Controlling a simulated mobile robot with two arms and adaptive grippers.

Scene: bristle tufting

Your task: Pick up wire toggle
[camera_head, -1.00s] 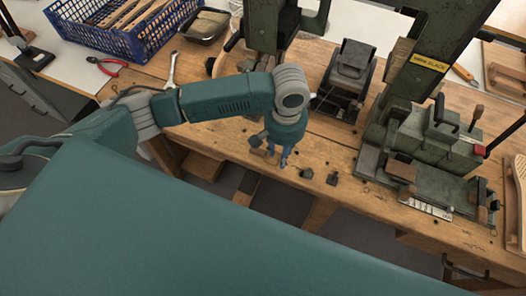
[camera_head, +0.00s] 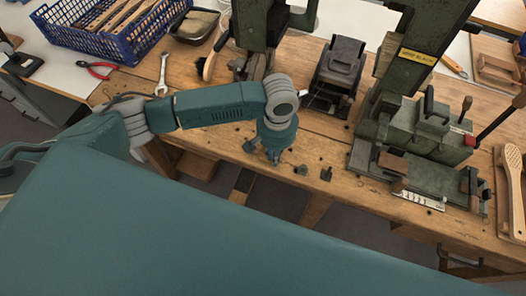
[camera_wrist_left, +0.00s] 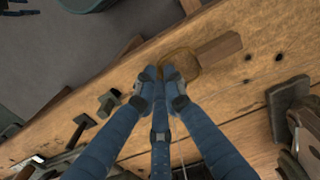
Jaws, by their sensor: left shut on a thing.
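The wire toggle (camera_wrist_left: 219,48) is a small wooden piece with a brass-coloured wire loop, seen at the bench edge in the left wrist view. My left gripper (camera_wrist_left: 162,76) has its dark blue fingers close together at the loop end, shut on the wire toggle. The fingertips cover part of the loop. In the head view my left gripper (camera_head: 273,157) points down at the front edge of the wooden bench (camera_head: 225,140), and the toggle is hidden or too small to make out there. My right gripper is not in view.
Small dark fittings (camera_head: 326,174) stand on the bench right of the gripper. A green machine (camera_head: 425,130) with levers and a black clamp-like block (camera_head: 340,65) stand behind. A wrench (camera_head: 162,75), red pliers (camera_head: 97,69) and a blue crate (camera_head: 125,40) lie farther left.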

